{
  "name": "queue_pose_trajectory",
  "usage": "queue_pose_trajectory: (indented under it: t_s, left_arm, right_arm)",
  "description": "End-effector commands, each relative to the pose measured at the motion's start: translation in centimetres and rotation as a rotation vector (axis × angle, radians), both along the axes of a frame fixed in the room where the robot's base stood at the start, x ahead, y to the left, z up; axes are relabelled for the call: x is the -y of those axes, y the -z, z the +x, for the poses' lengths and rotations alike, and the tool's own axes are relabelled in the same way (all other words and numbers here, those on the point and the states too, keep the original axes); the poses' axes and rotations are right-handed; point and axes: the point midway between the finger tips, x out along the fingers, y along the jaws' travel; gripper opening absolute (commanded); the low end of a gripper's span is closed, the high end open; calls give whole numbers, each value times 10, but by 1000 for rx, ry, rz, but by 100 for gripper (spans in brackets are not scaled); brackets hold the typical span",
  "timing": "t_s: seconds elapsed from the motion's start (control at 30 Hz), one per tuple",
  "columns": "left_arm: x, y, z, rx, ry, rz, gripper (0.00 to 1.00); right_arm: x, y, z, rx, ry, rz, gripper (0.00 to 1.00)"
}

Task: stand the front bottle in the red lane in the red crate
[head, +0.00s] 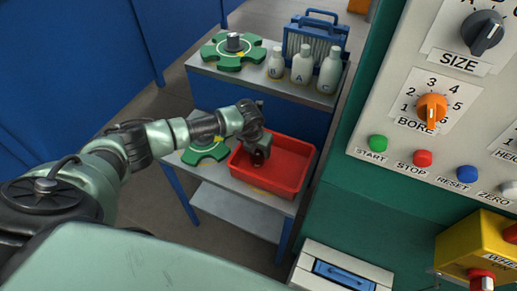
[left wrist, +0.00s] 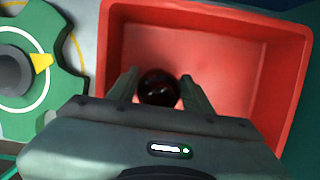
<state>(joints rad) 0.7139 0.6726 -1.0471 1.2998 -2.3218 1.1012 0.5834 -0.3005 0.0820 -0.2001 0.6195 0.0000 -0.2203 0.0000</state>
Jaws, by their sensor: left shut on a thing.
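The red crate (head: 303,149) sits on the lower grey shelf in the head view and fills much of the left wrist view (left wrist: 225,18). My left gripper (head: 259,156) reaches down into the left part of the crate. In the left wrist view its two fingers (left wrist: 158,90) are shut on a dark amber bottle (left wrist: 158,86), seen end-on from above. The bottle is inside the crate walls; I cannot tell whether its base touches the floor. The gripper hides most of it in the head view. No red lane is visible. My right gripper is not in view.
A green gear-like wheel (head: 205,152) lies left of the crate. The upper shelf holds another green wheel (head: 222,57), several grey bottles (head: 302,66) and a blue-framed filter (head: 315,40). A control panel (head: 405,150) stands close on the right.

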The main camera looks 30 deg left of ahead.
Motion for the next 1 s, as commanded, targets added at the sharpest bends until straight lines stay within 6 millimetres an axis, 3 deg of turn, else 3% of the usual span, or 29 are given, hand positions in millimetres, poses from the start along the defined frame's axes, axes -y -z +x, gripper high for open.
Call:
queue_pose_trajectory:
  t_s: [0.2,0.23,0.3,0.7,0.87,1.0]
  left_arm:
    - [0,3,0,0,0,0,7]
    - [0,1,0,0,0,0,58]
    - [0,1,0,0,0,0,72]
    - [0,-4,0,1,0,0,72]
    - [-1,-26,-6,4,1,-1,72]
    - [-1,-56,-14,5,2,1,72]
  right_arm:
    - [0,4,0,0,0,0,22]
    - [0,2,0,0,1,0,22]
    - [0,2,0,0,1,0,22]
    - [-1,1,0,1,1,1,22]
    - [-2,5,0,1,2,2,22]
    - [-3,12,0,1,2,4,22]
